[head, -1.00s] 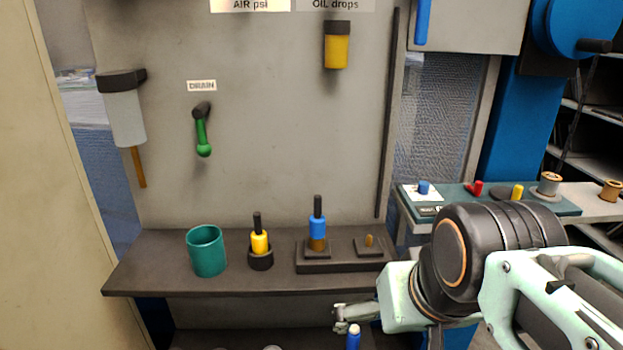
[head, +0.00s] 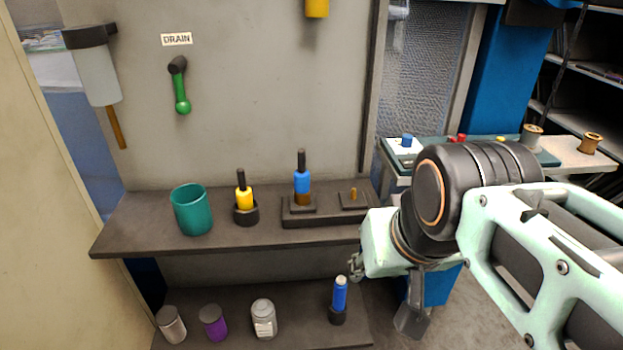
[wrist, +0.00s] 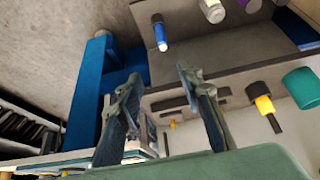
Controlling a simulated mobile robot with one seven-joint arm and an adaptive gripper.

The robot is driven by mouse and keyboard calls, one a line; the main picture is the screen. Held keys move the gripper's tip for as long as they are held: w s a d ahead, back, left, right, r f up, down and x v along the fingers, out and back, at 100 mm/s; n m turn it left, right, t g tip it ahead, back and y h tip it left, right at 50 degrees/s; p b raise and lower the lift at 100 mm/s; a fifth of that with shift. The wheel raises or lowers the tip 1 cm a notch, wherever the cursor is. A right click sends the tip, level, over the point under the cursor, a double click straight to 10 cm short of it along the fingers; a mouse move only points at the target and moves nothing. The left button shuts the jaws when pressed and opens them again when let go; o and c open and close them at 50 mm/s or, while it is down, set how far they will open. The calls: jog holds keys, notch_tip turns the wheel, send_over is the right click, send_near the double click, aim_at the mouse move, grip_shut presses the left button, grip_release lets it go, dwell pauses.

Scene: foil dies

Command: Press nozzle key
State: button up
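No part is labelled as a nozzle key, and I cannot tell which one it is. On the upper shelf, a dark block (head: 326,214) holds a blue-banded tool (head: 302,182) with a black stem upright at its left end. A small brass peg (head: 353,194) stands on its right end. A yellow tool (head: 244,200) with a black stem stands in a round dark holder to the left; it also shows in the wrist view (wrist: 264,104). My gripper (wrist: 158,80) is open, its two fingers apart with nothing held. In the head view it is mostly hidden by my wrist, right of the shelf.
A teal cup (head: 192,212) stands left on the upper shelf. The lower shelf (head: 295,320) holds a blue cylinder (head: 340,294) in a dark holder, a white bottle (head: 263,318), a purple jar (head: 212,322) and a grey jar (head: 171,324). A green drain lever (head: 181,90) hangs on the panel.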

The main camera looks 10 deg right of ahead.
grip_shut()
dwell(1.2)
